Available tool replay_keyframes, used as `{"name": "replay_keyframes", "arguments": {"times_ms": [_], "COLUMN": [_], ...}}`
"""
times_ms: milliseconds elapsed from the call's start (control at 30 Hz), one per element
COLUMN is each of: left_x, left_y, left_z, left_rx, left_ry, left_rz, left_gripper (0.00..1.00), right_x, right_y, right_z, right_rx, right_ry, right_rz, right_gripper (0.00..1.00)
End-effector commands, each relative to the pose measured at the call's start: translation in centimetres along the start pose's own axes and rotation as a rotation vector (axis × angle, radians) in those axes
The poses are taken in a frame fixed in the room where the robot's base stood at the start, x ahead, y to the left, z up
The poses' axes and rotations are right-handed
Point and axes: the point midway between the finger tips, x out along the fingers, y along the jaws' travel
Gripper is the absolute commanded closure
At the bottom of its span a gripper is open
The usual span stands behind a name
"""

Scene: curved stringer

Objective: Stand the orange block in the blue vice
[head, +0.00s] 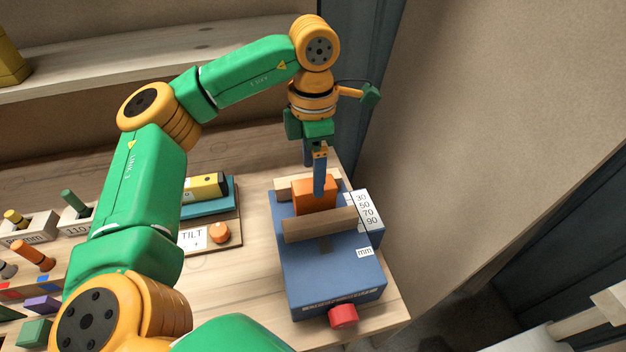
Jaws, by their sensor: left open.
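The blue vice (330,272) stands at the right end of the wooden bench, with a red knob (343,316) at its front. The orange block (308,195) is between the vice's two wooden jaws, behind the front jaw (320,224). Its lower part is hidden, so I cannot tell whether it touches both jaws. My left gripper (318,190) is open, pointing down over the vice, with one blue finger in front of the block and the other partly hidden behind. My right gripper is not in view.
A scale label (366,208) sits on the vice's right side. Left of the vice are a TILT board with an orange knob (219,233) and a yellow piece on a teal base (207,188). Several coloured pegs and blocks stand at far left. A wall panel (480,130) rises to the right.

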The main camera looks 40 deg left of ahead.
Motion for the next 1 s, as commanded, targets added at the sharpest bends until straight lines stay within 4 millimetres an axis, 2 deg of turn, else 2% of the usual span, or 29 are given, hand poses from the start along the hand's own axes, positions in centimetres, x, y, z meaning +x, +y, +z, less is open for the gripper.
{"name": "replay_keyframes", "arguments": {"times_ms": [133, 200, 300, 433, 1000], "left_x": [-4.1, -6.5, -8.1, -8.8, -8.7], "left_y": [0.0, 0.0, 0.0, 0.0, 0.0], "left_z": [0.1, 0.1, 0.0, 0.0, 0.0], "left_rx": [0.002, 0.000, 0.001, 0.001, 0.002], "left_ry": [-0.005, -0.003, -0.002, -0.001, 0.000], "left_rz": [0.002, 0.003, 0.002, 0.001, 0.000], "left_gripper": [0.21, 0.21, 0.21, 0.21, 0.21], "right_x": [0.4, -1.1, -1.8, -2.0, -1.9], "right_y": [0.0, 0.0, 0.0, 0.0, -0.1], "right_z": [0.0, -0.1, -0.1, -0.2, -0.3], "right_rx": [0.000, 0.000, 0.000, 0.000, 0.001], "right_ry": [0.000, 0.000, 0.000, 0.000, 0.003], "right_rz": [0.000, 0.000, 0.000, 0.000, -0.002], "right_gripper": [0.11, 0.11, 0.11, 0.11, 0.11]}}
